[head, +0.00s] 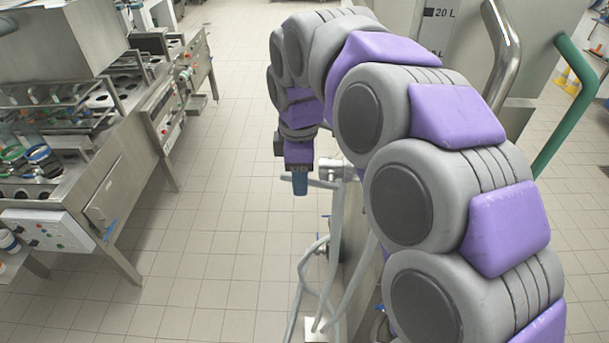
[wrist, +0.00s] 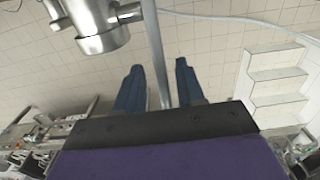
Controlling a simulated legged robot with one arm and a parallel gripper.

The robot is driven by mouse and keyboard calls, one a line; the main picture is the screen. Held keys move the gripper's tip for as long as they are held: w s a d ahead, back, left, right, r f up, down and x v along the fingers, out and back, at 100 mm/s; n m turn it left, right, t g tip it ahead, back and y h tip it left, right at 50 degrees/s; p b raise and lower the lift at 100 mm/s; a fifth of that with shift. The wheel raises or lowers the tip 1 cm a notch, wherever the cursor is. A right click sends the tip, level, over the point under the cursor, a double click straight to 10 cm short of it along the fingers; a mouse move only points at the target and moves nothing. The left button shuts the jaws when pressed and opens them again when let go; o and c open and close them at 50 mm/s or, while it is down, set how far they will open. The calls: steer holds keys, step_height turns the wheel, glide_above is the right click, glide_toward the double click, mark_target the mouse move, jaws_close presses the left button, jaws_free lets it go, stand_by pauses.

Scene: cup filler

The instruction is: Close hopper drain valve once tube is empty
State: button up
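The hopper (head: 462,45) is a large pale vessel at the upper right of the head view, with a "20 L" mark. My arm partly hides it. A metal drain valve (head: 336,169) is just right of my gripper (head: 299,183); a metal fitting also shows at the upper left of the wrist view (wrist: 97,25). In the wrist view my gripper (wrist: 158,66) has its two blue fingers apart. A slim grey bar (wrist: 154,40) runs between them, with gaps visible on both sides. A pale tube (head: 306,283) hangs below the valve. Its contents cannot be made out.
A steel filling machine (head: 95,160) with cups and bottles stands along the left. A curved steel handle (head: 503,55) and a green rail (head: 567,105) are at the right. White steps (wrist: 275,72) show in the wrist view. The tiled floor between machine and hopper is clear.

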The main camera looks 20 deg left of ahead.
steer(key=shift+a+f, duration=0.25)
steer(key=shift+a, duration=0.25)
steer(key=shift+a+f, duration=0.2)
steer(key=shift+a, duration=0.3)
steer(key=d, duration=0.3)
steer(key=shift+d+r, duration=0.25)
steer(key=shift+d, duration=0.05)
steer(key=shift+c, duration=2.2)
steer(key=shift+f, duration=0.1)
steer(key=shift+c, duration=0.7)
steer(key=shift+a, duration=0.4)
jaws_close()
steer(key=shift+s+a, duration=0.1)
steer(key=shift+a, duration=0.45)
steer(key=shift+d, duration=0.1)
